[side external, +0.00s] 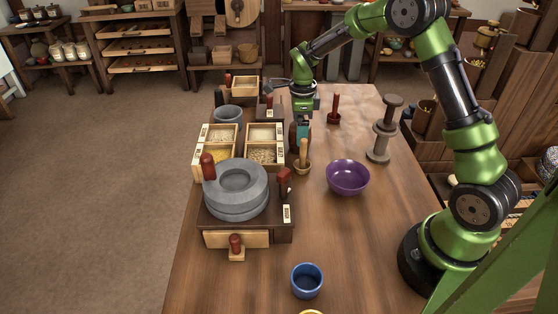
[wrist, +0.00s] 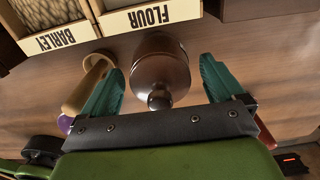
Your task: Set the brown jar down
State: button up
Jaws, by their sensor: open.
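The brown jar (wrist: 160,72), dark and glossy with a knobbed lid, stands on the table in the wrist view, close to the box labelled FLOUR. My gripper (wrist: 161,80) is open, with one teal finger on each side of the jar and a visible gap on both sides. In the side view my gripper (side external: 303,130) points down beside the grain boxes. The jar (side external: 293,136) is there mostly hidden behind the fingers.
Grain boxes (side external: 196,158) and a stone quern (side external: 236,188) are to the left. A purple bowl (side external: 347,178) and a wooden spindle stand (side external: 382,130) are to the right.

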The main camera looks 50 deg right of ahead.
notch_tip(320, 180, up, 11)
jog(key=shift+r, duration=0.1)
jog(key=shift+s+a+r, duration=0.1)
jog(key=shift+r, duration=0.6)
jog(key=s+a+r+n+t, duration=0.2)
jog(key=s+a+n, duration=0.2)
jog(key=s+n, duration=0.3)
jog(key=s+a+r+n+t+y, duration=0.1)
jog(key=s+a+r+n+t, duration=0.1)
jog(key=s+a+n, duration=0.2)
jog(key=s+a+r+n+t+y, duration=0.1)
jog(key=s+a+r+n+t, duration=0.2)
jog(key=s+n, duration=0.8)
jog(key=shift+a+n, duration=0.5)
jog(key=shift+a, duration=0.15)
